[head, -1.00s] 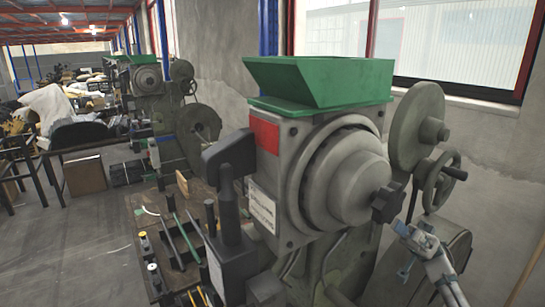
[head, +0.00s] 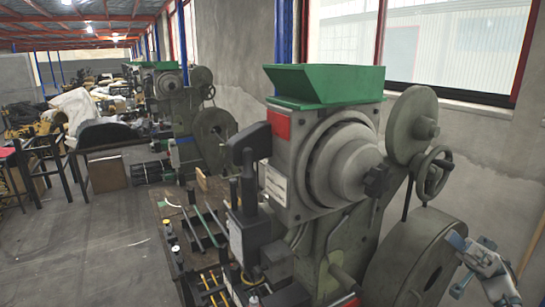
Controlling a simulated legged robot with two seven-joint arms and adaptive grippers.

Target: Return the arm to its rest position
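My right gripper (head: 462,265) is at the lower right of the head view. Its pale blue-grey fingers are spread apart with nothing between them. It appears in front of the large grey flywheel (head: 405,262) of the nearest rivet press (head: 318,172), and I cannot tell how much space lies between them. The press has a green hopper (head: 325,86) on top and a dark knob (head: 376,181) on its round front. My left gripper is not in view.
A handwheel (head: 433,174) sticks out above the gripper. A workbench (head: 183,211) with rods and small tools is left of the press. More presses (head: 180,108) stand in a row behind. The floor (head: 90,250) at left is clear. A wall with windows (head: 455,45) is behind.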

